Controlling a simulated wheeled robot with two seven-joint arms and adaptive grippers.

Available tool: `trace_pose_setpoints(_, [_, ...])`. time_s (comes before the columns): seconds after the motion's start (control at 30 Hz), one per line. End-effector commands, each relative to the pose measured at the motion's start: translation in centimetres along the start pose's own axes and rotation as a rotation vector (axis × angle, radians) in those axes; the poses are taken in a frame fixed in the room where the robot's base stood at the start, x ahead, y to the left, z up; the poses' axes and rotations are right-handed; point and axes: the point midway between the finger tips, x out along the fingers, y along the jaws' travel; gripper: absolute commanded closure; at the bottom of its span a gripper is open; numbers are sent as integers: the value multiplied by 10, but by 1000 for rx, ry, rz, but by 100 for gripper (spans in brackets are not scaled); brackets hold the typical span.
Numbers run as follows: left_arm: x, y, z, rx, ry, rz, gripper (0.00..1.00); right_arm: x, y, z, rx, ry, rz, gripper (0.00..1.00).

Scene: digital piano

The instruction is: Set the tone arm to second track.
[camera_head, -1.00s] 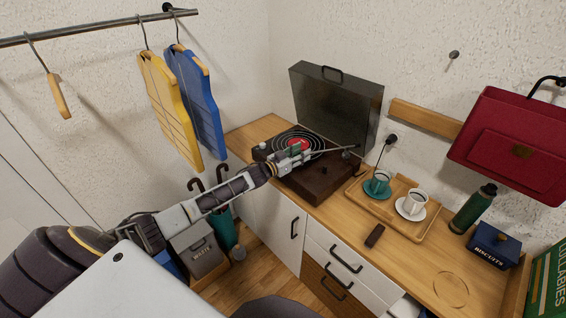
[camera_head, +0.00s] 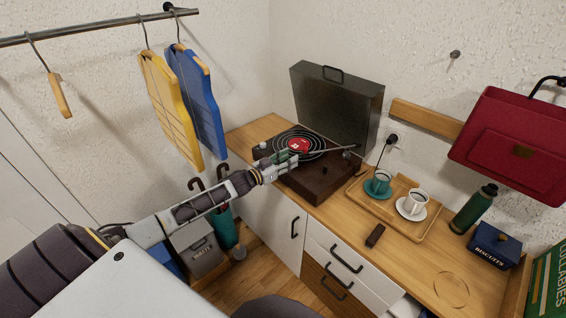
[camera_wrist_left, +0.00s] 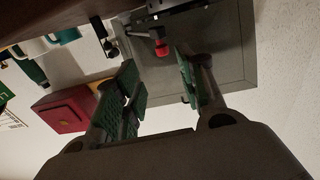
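The turntable (camera_head: 322,186) is a dark brown case with its lid up at the back of the counter. A black record (camera_head: 284,142) with a red label (camera_head: 299,146) lies on it. The thin tone arm (camera_head: 332,150) reaches from its pivot at the right over the record; its tip is near the label, and I cannot tell which track it is over. My left gripper (camera_head: 293,161) is at the front left edge of the record. In the left wrist view its green-padded fingers (camera_wrist_left: 158,80) are apart with nothing held. A small red-ended part (camera_wrist_left: 161,48) shows beyond the gap. My right gripper is not in view.
A wooden tray (camera_head: 404,224) with a teal cup (camera_head: 381,179) and a white cup (camera_head: 415,201) stands right of the turntable. A small dark block (camera_head: 375,236) lies in front. The raised lid (camera_head: 340,105) stands behind the record.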

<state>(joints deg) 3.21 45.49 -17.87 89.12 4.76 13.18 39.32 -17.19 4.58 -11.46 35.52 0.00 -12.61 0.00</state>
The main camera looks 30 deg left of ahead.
Motion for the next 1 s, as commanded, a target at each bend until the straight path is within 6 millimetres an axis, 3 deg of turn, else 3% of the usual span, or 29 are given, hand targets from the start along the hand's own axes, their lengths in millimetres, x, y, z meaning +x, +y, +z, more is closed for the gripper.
trace_pose_setpoints(0.3, [-18,0,1,-1,-1,1,60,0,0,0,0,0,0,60])
trace_pose_setpoints(0.77, [-22,0,0,0,0,0,60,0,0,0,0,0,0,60])
trace_pose_setpoints(1.0, [-22,4,3,36,-7,2,87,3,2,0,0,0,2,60])
